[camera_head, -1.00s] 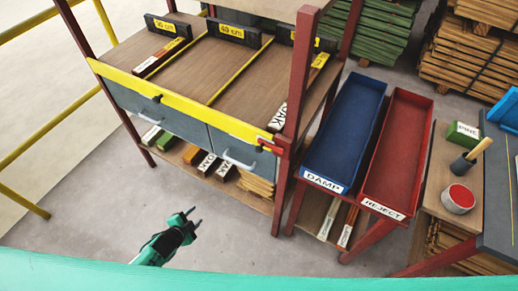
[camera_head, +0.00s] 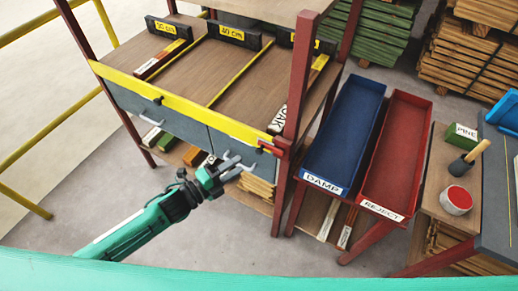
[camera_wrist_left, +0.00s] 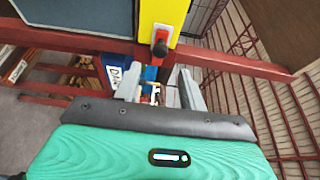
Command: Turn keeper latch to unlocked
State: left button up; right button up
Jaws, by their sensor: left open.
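My left gripper (camera_head: 240,166) is open and empty, in front of the right grey drawer, a little left of and below the latch. In the wrist view its two fingers (camera_wrist_left: 158,84) point toward the panel, with the knob above and between them. My right gripper is out of view.
The drawer handle (camera_head: 243,165) lies close behind my left fingers. A red post (camera_head: 299,85) stands right of the latch. Blue (camera_head: 322,182) and red (camera_head: 382,205) trays lie farther right. The floor (camera_head: 90,210) at left is clear.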

aim_at(257, 153)
pick_arm(q)
jog(key=p+x, duration=0.2)
jog(key=x, duration=0.7)
jog(key=shift+w+d, duration=0.1)
jog(key=shift+d, duration=0.05)
jog(key=shift+c, duration=0.4)
grip_shut()
